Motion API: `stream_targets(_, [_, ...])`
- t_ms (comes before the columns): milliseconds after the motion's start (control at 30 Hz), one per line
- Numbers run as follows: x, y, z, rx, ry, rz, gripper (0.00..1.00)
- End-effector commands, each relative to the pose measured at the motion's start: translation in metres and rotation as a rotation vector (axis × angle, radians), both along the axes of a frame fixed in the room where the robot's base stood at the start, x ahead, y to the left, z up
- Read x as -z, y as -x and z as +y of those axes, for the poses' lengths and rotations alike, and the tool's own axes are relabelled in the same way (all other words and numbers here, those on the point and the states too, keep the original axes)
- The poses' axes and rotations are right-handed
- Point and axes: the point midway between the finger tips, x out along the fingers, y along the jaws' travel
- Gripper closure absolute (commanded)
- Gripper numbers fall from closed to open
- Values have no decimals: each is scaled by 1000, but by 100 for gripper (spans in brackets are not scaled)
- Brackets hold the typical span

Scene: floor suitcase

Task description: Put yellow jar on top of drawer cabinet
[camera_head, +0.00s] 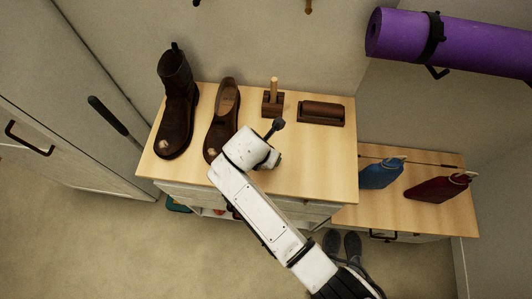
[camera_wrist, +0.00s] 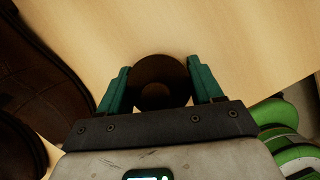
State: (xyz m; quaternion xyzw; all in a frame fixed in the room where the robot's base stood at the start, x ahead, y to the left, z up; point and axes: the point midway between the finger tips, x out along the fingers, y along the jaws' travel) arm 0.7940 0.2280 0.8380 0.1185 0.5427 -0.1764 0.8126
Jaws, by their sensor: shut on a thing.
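My gripper (camera_wrist: 160,80) has its two teal fingers on either side of a round dark brown thing (camera_wrist: 158,95) and is shut on it. I see this thing end-on; no yellow shows, so I cannot tell whether it is the yellow jar. The drawer cabinet (camera_head: 318,168) has a light wood top, which also fills the back of the wrist view (camera_wrist: 240,45). In the head view my white wrist is over the front middle of this top and hides the fingers and most of the held thing. I cannot tell whether the held thing touches the top.
A dark boot (camera_head: 178,100) and a brown shoe (camera_head: 223,115) stand on the cabinet's left. A small wooden holder (camera_head: 273,104) and a brown brush-like block (camera_head: 321,112) lie at the back. The top's front right is clear.

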Motion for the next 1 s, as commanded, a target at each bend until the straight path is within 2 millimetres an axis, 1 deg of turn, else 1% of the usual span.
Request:
stream_targets(100, [2,-1,0,0,1,-2,85])
stream_targets(133, [2,0,0,0,1,0,33])
stream_targets(367, [2,0,0,0,0,0,11])
stream_targets(400, [2,0,0,0,0,0,9])
stream_targets(600, [2,0,0,0,0,0,9])
stream_targets(733, [-5,1,1,-1,-1,-2,9])
stream_targets(867, [-22,8,4,-1,-2,-2,9])
stream_targets(1000, [-49,18,9,-2,-3,-2,9])
